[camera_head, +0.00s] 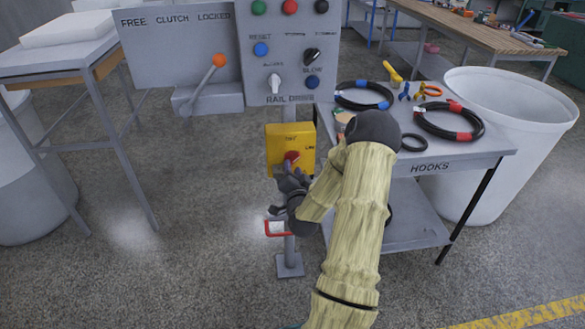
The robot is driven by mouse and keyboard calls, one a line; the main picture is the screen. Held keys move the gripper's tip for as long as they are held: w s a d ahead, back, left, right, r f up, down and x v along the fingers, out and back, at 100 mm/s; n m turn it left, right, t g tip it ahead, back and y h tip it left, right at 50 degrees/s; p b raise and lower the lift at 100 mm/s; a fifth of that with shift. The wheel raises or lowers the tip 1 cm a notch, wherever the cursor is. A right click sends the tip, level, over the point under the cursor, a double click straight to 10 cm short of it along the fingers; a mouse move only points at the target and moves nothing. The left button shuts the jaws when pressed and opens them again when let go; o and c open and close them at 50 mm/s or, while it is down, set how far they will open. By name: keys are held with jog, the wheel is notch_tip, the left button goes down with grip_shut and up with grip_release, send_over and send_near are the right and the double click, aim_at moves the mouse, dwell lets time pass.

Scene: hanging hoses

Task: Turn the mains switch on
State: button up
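The mains switch is a yellow box (278,146) on a grey post, with a red rotary knob (292,157) low on its front. The lettering above the knob is too small to read surely. My gripper (284,174) is dark and sits just below the knob, its fingertips close to it. I cannot tell whether the fingers touch the knob or how far apart they are. My arm, in a pale sleeve, comes up from the bottom and covers the area right of the gripper.
A grey control panel (259,84) with buttons and a lever with an orange ball (219,60) stands above the box. A grey table (462,151) marked HOOKS holds coiled hoses at right. A white bin (519,95) stands beyond it.

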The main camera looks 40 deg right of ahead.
jog(key=shift+x, duration=0.85)
grip_shut()
jog(key=shift+m, duration=0.5)
jog(key=m, duration=0.8)
